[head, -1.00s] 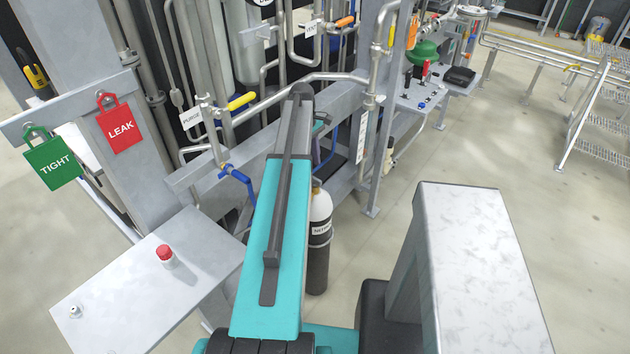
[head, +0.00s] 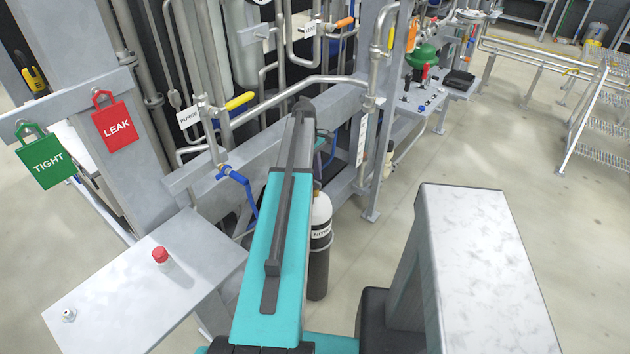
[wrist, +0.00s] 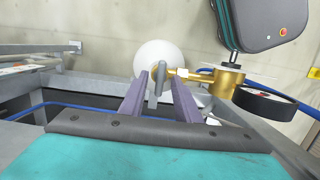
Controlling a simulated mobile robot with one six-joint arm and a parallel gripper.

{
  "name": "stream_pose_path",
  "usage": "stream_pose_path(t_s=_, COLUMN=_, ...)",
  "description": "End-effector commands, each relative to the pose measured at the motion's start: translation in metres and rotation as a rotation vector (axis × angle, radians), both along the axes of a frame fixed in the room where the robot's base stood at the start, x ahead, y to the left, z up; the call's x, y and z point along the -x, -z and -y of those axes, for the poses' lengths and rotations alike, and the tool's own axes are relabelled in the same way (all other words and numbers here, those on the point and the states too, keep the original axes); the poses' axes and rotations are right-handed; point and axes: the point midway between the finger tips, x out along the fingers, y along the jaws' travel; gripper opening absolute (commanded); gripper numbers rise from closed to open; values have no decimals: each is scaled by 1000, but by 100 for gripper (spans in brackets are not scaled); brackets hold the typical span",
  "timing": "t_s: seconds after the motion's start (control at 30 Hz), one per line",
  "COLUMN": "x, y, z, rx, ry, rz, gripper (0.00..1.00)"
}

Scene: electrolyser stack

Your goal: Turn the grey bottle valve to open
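The white and dark grey nitrogen bottle (head: 320,235) stands upright behind my arm in the head view. Its rounded white top (wrist: 158,58) shows in the wrist view, with a brass valve fitting (wrist: 228,80) to its right. A grey valve lever (wrist: 156,85) sticks up between the two purple fingers of my gripper (wrist: 158,85). The fingers are apart, one on each side of the lever, with a gap visible. Whether either finger touches it, I cannot tell. In the head view my arm hides most of the gripper and the valve.
A black round part (wrist: 265,105) sits right of the brass fitting, and a blue hose (wrist: 290,97) runs behind it. A grey frame beam (head: 235,145) and pipes stand close to my arm. A side table (head: 140,285) is at the left.

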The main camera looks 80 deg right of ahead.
Motion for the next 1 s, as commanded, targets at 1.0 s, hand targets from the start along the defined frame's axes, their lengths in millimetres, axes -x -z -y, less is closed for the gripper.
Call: stream_pose_path(t_s=1.0, x=-2, y=-2, z=-2, rx=2, ry=-349, rz=0, gripper=0)
